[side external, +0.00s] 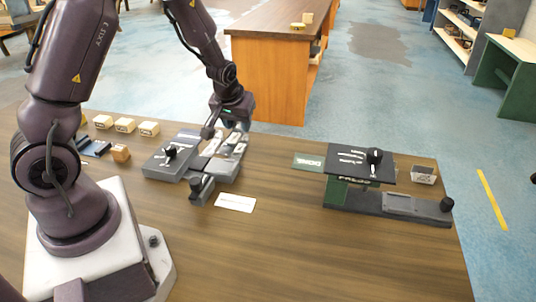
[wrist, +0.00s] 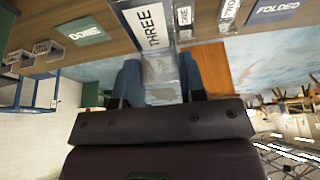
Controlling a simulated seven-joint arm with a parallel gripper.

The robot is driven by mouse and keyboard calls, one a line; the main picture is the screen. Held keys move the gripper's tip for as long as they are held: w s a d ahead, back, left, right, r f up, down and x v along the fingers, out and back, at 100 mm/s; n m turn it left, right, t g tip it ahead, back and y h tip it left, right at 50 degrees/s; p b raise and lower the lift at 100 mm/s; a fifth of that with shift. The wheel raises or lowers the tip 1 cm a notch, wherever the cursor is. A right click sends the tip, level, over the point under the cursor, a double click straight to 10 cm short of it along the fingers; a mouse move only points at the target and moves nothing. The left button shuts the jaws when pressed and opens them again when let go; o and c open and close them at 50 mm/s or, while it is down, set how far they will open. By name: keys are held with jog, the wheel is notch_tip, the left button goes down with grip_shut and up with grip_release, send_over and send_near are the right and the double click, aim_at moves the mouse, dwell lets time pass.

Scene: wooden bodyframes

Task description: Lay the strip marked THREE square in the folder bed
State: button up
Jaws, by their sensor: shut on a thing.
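My gripper (wrist: 160,78) is shut on a pale, shiny strip whose white label reads THREE (wrist: 150,28). The strip extends away from the fingers in the wrist view. In the side view my gripper (side external: 232,127) is over the back right of the grey folder (side external: 165,170), which has a black knob on its left part. The folder bed lies around the folder's middle and right, partly covered by pale pieces. I cannot tell whether the held strip touches the bed or lies square to it.
A press (side external: 400,206) with a dark top plate stands at the right, beside a green DONE mat (side external: 308,161) and a small bin (side external: 424,174). Several wooden blocks (side external: 125,125) stand at the left. A white card (side external: 235,202) lies in front of the folder.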

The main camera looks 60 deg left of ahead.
aim_at(228, 139)
jog(key=s+d+r+m+t+h, duration=0.1)
jog(key=d+r+m+h, duration=0.3)
jog(key=d+m, duration=0.95)
jog(key=s+a+f+n, duration=0.1)
jog(key=a+n, duration=0.1)
jog(key=a, duration=0.2)
jog(key=s+a+f+n+y, duration=0.1)
jog(key=a+f+n, duration=0.1)
jog(key=a, duration=0.1)
jog(key=s+a+f+n, duration=0.1)
jog(key=a+f+n, duration=0.1)
jog(key=a, duration=0.2)
jog(key=shift+s+a+n+y, duration=0.15)
jog(key=shift+a+n+y, duration=0.15)
jog(key=shift+a+n, duration=0.05)
jog(key=shift+w+a+f+m+g+h, duration=0.15)
jog(key=shift+a+f+m+h, duration=0.35)
jog(key=shift+f+m, duration=1.05)
jog(key=shift+w+a+f+m+g+h, duration=0.15)
jog(key=shift+f+m+h, duration=0.75)
jog(key=shift+m, duration=1.15)
jog(key=shift+w+a+f+m+g+h, duration=0.15)
jog(key=shift+a+f+m+h, duration=0.3)
jog(key=shift+f+m, duration=1.15)
jog(key=shift+f, duration=0.4)
